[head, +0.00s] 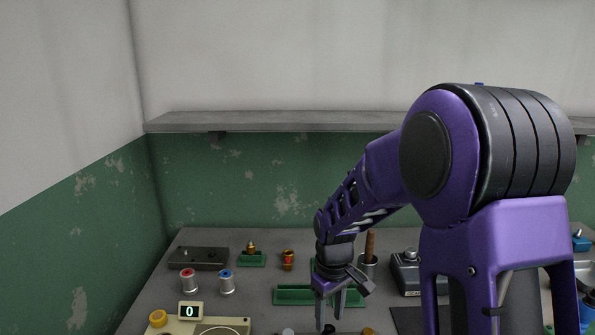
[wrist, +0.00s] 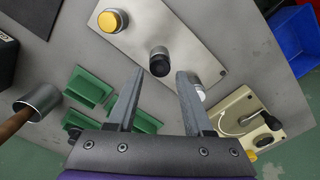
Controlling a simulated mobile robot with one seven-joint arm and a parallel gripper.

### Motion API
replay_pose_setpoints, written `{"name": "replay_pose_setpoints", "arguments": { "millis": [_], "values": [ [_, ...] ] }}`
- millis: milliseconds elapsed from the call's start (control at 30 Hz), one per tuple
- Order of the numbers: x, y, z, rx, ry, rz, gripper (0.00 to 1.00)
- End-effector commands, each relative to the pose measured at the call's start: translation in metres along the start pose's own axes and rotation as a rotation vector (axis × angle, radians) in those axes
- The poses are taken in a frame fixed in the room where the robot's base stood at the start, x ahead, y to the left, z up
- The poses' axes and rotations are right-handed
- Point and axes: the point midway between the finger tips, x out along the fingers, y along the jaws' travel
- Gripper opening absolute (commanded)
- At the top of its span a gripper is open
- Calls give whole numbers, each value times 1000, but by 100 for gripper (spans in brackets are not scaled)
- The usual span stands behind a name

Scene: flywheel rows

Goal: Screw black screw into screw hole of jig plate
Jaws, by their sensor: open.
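The jig plate (wrist: 190,42) is a pale metal plate in the wrist view, set at a slant. The black screw (wrist: 160,67) has a dark head over a silver collar and stands near the plate's middle. In the head view my gripper (head: 328,320) points down over the table. No empty hole is clearly visible.
Green trays (wrist: 88,86) lie left of my gripper in the wrist view, with a metal cup (wrist: 40,98) holding a wooden handle. A beige device with a crank (wrist: 236,125) and a blue bin (wrist: 297,40) are at the right. A shelf (head: 270,122) spans the wall.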

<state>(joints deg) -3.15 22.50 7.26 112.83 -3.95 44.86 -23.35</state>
Motion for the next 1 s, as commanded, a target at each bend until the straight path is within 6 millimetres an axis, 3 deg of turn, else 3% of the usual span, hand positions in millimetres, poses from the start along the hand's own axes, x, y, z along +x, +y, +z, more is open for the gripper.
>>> {"name": "replay_pose_setpoints", "arguments": {
  "millis": [200,300,633,1000],
  "values": [
    [0,0,0,-251,0,-1,51],
    [0,0,0,-295,0,-1,51],
    [1,0,0,-297,-1,-1,51],
    [19,0,0,-296,-2,-1,51]
  ]
}}
